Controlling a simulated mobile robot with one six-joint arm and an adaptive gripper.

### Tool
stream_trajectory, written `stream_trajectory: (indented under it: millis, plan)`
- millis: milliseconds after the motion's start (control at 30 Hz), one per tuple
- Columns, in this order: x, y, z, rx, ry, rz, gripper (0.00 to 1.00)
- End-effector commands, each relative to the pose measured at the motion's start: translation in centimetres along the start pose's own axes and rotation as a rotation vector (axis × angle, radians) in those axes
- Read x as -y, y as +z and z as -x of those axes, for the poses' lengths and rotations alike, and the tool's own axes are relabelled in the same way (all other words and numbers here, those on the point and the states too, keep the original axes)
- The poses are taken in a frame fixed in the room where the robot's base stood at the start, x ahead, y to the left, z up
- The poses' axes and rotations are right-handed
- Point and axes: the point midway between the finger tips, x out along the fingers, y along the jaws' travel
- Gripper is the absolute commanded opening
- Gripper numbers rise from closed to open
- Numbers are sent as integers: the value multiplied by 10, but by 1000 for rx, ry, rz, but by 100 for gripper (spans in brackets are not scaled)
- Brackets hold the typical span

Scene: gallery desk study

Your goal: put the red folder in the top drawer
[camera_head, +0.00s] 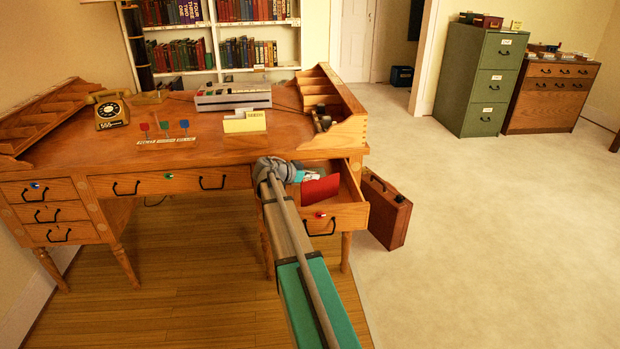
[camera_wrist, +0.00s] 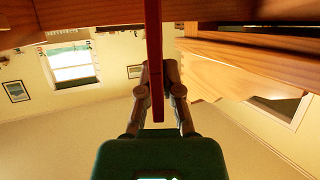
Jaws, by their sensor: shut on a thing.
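The red folder (camera_head: 320,189) is at the open drawer (camera_head: 348,216) on the desk's right side, its visible part within the drawer's outline. I cannot tell whether it touches the drawer bottom. My gripper (camera_head: 306,177) is at the folder's upper left edge, shut on it. In the wrist view the folder (camera_wrist: 154,50) is seen edge-on as a thin red strip between the two fingers of my gripper (camera_wrist: 160,98). The drawer's front has a dark handle and a red marker.
The wooden desk (camera_head: 205,155) carries a telephone (camera_head: 111,112), a card holder (camera_head: 245,122) and a grey tray unit (camera_head: 233,97). Its other drawers look shut. A brown briefcase (camera_head: 386,212) stands on the floor right of the open drawer. Green cabinet (camera_head: 482,85) stands farther back; floor at right is clear.

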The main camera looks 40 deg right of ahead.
Motion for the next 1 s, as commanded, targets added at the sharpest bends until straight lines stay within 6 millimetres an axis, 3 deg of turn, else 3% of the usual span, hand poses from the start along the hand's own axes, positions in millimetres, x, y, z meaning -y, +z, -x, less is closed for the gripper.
stream_trajectory:
  millis: [67,100,267,833,1000]
  plan:
    - [0,3,-1,0,0,0,0]
    - [0,2,-1,0,0,0,13]
    - [0,2,-1,0,0,0,42]
    - [0,-3,1,0,0,0,43]
    - [0,-3,20,0,-2,1,43]
